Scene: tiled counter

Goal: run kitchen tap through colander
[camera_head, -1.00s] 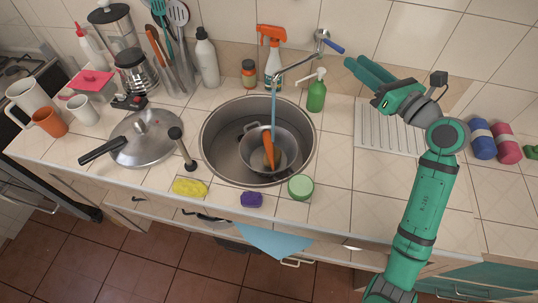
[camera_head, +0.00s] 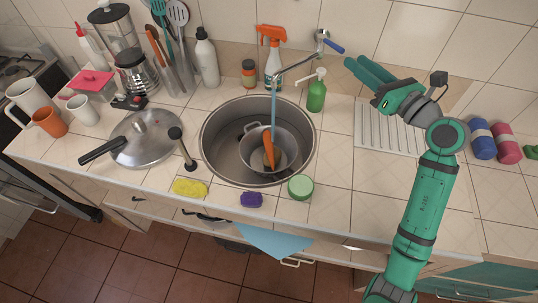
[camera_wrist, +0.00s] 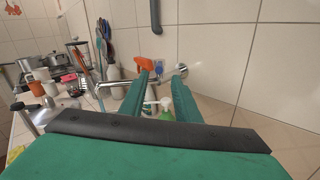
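The kitchen tap (camera_head: 301,64) sticks out from the wall, with a blue lever (camera_head: 334,46) at its right. A bluish stream of water (camera_head: 274,101) falls from its spout. A grey two-handled colander (camera_head: 286,143) stands in the round steel sink (camera_head: 217,155) under the stream. A carrot (camera_head: 268,148) leans in it, beside a brownish item I cannot make out. My gripper (camera_head: 352,62) is open and empty, right of the lever and apart from it. In the wrist view its fingers (camera_wrist: 154,78) have a gap between them, and the tap's wall mount (camera_wrist: 181,70) shows just beyond the right finger.
A green soap bottle (camera_head: 316,95) and an orange-topped spray bottle (camera_head: 272,62) stand near the tap. A drainboard (camera_head: 385,138) lies below my gripper. A lidded pan (camera_head: 147,140) is left of the sink. A yellow sponge (camera_head: 190,188) and green round item (camera_head: 300,187) line the front.

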